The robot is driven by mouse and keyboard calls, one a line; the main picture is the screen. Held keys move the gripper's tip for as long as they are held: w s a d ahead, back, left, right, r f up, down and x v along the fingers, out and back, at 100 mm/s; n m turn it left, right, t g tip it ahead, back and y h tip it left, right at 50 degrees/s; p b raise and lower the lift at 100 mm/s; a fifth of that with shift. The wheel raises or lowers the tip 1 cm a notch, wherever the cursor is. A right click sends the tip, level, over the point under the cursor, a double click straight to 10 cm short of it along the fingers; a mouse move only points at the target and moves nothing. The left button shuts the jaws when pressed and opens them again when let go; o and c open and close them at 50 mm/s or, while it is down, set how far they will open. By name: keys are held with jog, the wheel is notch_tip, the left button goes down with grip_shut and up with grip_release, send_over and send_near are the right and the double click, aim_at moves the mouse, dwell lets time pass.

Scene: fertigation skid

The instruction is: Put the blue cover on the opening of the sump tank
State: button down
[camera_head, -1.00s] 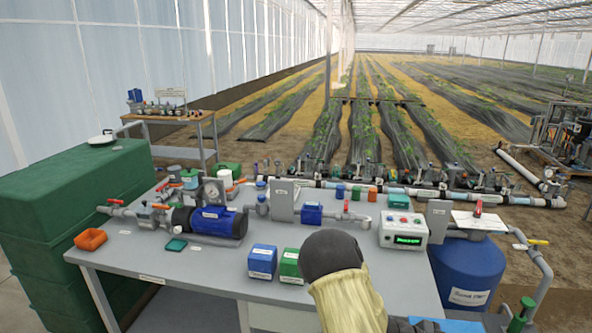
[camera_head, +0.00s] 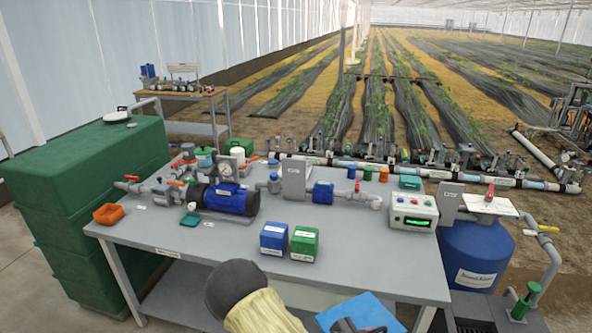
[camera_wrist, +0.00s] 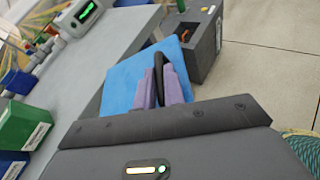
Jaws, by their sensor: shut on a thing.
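The blue cover (camera_head: 357,312) is a flat, square-cornered plate held at the bottom edge of the head view, in front of the bench. In the wrist view the cover (camera_wrist: 130,72) is tilted, and a dark handle on it sits between the fingers. My gripper (camera_wrist: 163,82), with purple fingers, is shut on this handle. A dark grey box with an open top (camera_wrist: 208,42) stands on the floor beyond the cover in the wrist view; it may be the sump tank. I cannot read a label on it. The cover is apart from it.
The grey bench (camera_head: 190,235) carries a blue pump (camera_head: 230,200), blue box (camera_head: 273,238), green box (camera_head: 304,243) and control box (camera_head: 412,214). A blue tank (camera_head: 475,255) stands right of the bench, with pipework and a green-handled valve (camera_head: 526,302) beside it.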

jog(key=shift+n+t+y, duration=0.5)
jog(key=shift+n+t, duration=0.3)
jog(key=a, duration=0.1)
jog(key=a+f, duration=0.1)
jog(key=a, duration=0.2)
jog(key=shift+s+a+f, duration=0.1)
jog(key=shift+s+f, duration=0.15)
jog(key=shift+s, duration=0.1)
jog(key=shift+w+d+r+n+t+y, duration=0.1)
jog(key=shift+d+r+n+t+y, duration=0.15)
jog(key=shift+d+n+t+y, duration=0.4)
jog(key=shift+n+t+y, duration=0.55)
jog(key=shift+n+y, duration=0.1)
jog(key=shift+n, duration=0.2)
jog(key=shift+a+f+n+t+y, duration=0.25)
jog(key=shift+a+n+t+y, duration=0.25)
jog(key=shift+a+n+y, duration=0.25)
jog(key=shift+d, duration=0.1)
